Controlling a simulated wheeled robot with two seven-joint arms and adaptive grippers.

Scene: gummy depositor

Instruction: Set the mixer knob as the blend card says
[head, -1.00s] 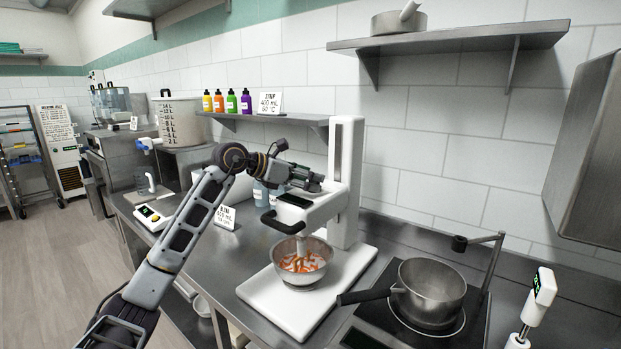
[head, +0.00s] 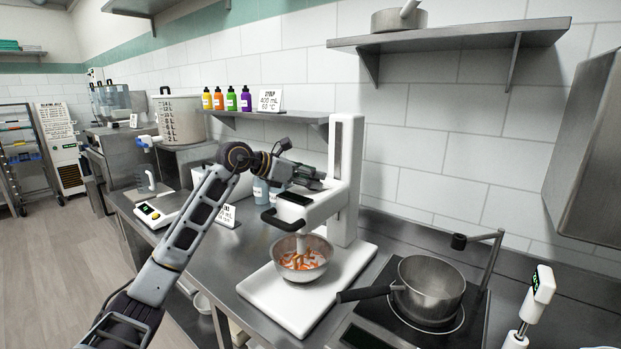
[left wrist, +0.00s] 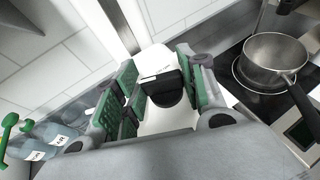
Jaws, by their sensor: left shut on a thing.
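The white stand mixer (head: 345,185) stands on the counter with a dark panel (head: 294,199) on top of its head. My left gripper (head: 308,179) is at the far side of the mixer head. In the left wrist view its green-padded fingers (left wrist: 157,92) are closed around a dark rounded part, which looks like the mixer knob (left wrist: 168,88). The knob's setting cannot be read. A metal bowl (head: 301,272) with orange pieces sits under the mixer head. A small white card (head: 222,216) behind my arm is partly hidden, its text not fully readable. My right gripper is not in view.
A saucepan (head: 430,285) stands on the hob right of the mixer. A scale (head: 160,213) sits on the counter left of my arm. Bottles (head: 226,99) and a syrup card (head: 270,100) stand on the wall shelf above. Pale bottles (left wrist: 52,141) stand near the gripper.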

